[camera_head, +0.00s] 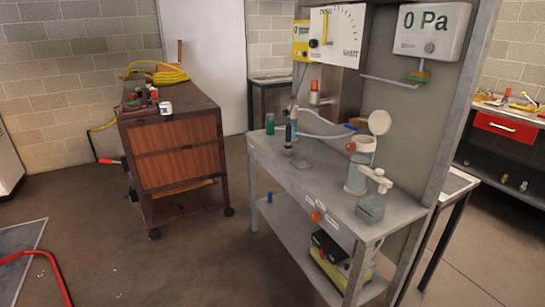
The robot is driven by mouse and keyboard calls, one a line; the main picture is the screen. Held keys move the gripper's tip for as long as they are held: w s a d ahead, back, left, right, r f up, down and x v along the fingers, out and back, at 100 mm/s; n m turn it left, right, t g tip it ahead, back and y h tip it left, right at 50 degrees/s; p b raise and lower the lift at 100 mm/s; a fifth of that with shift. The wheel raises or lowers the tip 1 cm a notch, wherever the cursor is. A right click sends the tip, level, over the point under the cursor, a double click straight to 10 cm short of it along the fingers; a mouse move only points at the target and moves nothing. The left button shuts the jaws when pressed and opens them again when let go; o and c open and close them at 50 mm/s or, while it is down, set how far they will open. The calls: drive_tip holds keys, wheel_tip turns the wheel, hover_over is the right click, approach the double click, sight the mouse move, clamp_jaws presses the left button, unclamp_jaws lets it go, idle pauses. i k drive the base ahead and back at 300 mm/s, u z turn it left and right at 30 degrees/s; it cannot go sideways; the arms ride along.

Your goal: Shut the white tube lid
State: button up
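An orange-red knob (350,147) shows at the left of the tube's upper part. Thin tubing runs from the tube toward the left. How the lid is hinged is too small to tell. My gripper is not in view.
A grey block with a white handle (376,181) stands right of the tube. A gauge panel and a "0 Pa" display (432,31) are above. A wooden cart (172,140) stands left.

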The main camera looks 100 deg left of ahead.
sight(380, 121)
drive_tip(key=u, duration=2.25)
drive_tip(key=i, duration=0.85)
